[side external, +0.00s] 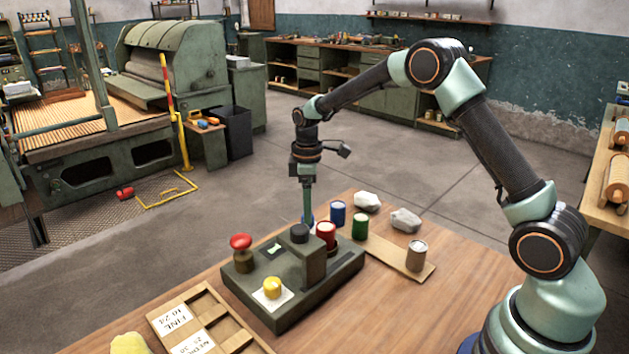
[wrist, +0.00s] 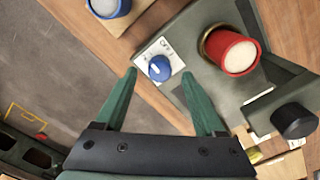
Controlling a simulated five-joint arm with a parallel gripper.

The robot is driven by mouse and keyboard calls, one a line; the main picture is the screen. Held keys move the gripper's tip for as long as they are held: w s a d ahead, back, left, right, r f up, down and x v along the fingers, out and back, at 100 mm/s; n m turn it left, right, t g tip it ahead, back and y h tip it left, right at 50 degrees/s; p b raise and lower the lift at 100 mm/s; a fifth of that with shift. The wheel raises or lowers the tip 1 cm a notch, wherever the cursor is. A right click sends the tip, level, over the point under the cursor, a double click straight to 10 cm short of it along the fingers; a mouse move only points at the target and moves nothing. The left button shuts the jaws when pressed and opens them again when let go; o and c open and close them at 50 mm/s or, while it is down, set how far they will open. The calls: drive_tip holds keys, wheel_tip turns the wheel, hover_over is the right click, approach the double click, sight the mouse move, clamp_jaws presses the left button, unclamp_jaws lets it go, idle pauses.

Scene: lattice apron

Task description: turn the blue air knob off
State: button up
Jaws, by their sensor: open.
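The blue air knob (wrist: 160,68) sits on a white label plate (wrist: 150,52) at one end of the dark control box (wrist: 205,75). The plate reads OFF near its upper edge in the wrist view. A pale mark shows on the knob, but its exact setting is too small to tell. My gripper (wrist: 160,75) is open and points down, with one fingertip on each side of the knob in this view. Contact cannot be told. In the side external view, my gripper (side external: 307,214) is behind the control box (side external: 325,280), which mostly hides the knob.
Blue (side external: 338,213) and green (side external: 360,226) cans stand behind.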

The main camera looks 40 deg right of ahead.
drive_tip(key=shift+f, duration=1)
clamp_jaws()
